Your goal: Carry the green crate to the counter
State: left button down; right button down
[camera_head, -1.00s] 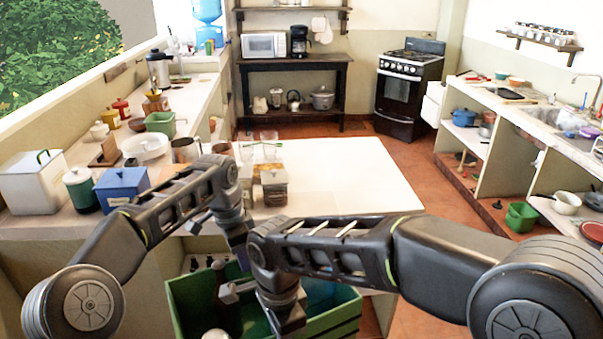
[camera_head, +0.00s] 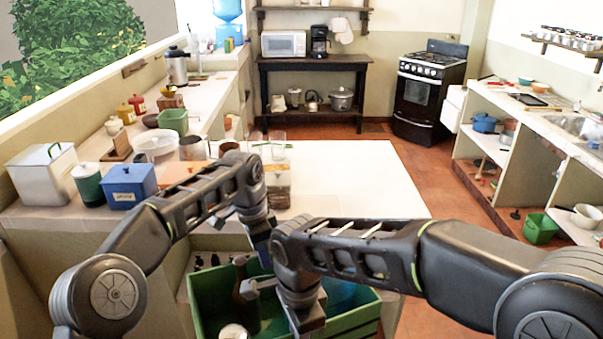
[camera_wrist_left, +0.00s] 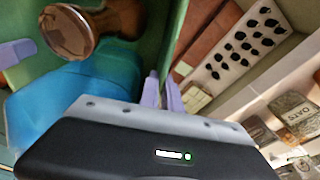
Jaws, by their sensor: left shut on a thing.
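The green crate (camera_head: 352,317) hangs in front of the white counter (camera_head: 360,175), its rim lower than the counter top. A brown bottle (camera_head: 245,282), a pale round item (camera_head: 233,331) and a blue thing (camera_head: 341,292) are inside it. My left gripper (camera_head: 261,256) is at the crate's far side, partly hidden by my right arm. In the left wrist view its fingers (camera_wrist_left: 162,92) are shut on the green wall, with the blue thing and a brown wooden-looking item inside to the left. My right gripper is over the crate; its fingertips are unclear.
A blue box (camera_head: 130,184), a green canister (camera_head: 88,184) and a white box (camera_head: 42,172) stand to the left. The counter's middle and right are bare. Another green bin (camera_head: 541,228) sits at the right.

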aim_at(356, 187)
jog(key=i+l, duration=0.1)
jog(key=l, duration=0.65)
jog(key=i+l, duration=0.1)
jog(key=l, duration=0.65)
